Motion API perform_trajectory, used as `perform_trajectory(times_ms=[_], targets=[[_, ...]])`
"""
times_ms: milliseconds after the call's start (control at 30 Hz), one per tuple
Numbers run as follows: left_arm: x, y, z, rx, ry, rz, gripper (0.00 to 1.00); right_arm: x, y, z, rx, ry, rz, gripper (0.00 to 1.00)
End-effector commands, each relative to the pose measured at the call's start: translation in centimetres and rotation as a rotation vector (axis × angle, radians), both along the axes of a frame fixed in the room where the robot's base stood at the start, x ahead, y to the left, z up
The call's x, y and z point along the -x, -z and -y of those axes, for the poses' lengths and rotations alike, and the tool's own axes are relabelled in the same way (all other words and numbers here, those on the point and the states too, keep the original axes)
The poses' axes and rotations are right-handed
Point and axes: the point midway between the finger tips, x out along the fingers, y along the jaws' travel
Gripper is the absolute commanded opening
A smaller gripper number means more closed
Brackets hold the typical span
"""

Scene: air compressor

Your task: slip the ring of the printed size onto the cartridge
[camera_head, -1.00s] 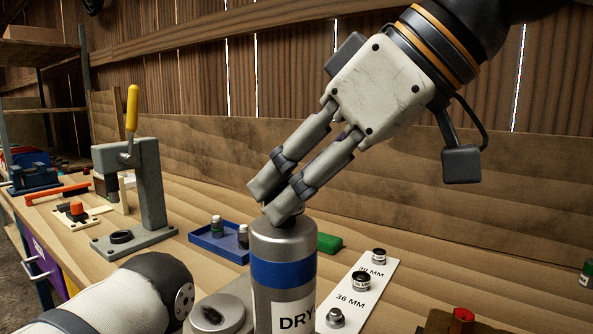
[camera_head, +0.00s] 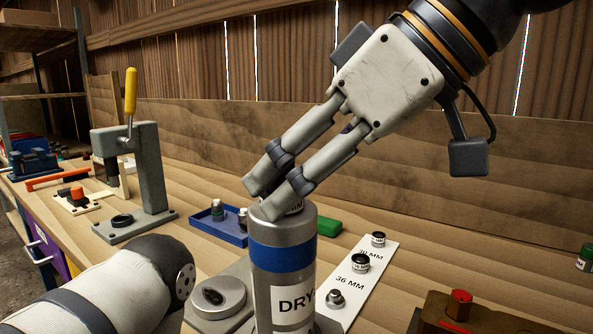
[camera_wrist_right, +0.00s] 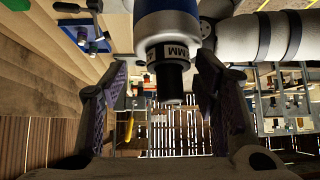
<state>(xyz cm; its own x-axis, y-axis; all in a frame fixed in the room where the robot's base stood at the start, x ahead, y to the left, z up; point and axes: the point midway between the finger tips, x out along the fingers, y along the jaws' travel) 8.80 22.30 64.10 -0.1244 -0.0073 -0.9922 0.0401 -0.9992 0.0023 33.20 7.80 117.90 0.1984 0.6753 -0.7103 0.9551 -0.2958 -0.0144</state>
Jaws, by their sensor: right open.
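The cartridge (camera_head: 281,258) is a grey cylinder with a blue band and a label reading "DRY", standing upright in the head view. In the right wrist view its body (camera_wrist_right: 168,22) hangs in from the top. A dark ring with a white label ending in "MM" (camera_wrist_right: 172,51) sits around its narrow black neck (camera_wrist_right: 171,85), close to the body. My right gripper (camera_head: 265,199) is open at the cartridge top, with its fingers (camera_wrist_right: 163,98) apart on either side of the neck and clear of the ring. My left gripper is out of view.
A blue tray (camera_head: 222,231) with small bottles, a green block (camera_head: 328,226) and a grey lever press (camera_head: 146,180) stand around. My left arm occupies the lower left.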

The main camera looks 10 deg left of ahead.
Motion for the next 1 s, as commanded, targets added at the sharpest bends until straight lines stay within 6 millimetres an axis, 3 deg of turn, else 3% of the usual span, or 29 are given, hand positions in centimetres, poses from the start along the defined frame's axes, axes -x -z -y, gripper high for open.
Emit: perform_trajectory(times_ms=[400,567,1000], targets=[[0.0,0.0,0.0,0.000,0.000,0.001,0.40,1.9,-7.3,6.7,-0.008,0.003,0.005,0.55],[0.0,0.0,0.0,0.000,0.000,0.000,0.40,2.3,-8.2,7.7,-0.005,0.001,0.004,0.55],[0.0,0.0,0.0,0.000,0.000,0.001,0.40,2.3,-8.2,7.7,-0.005,0.001,0.004,0.55]])
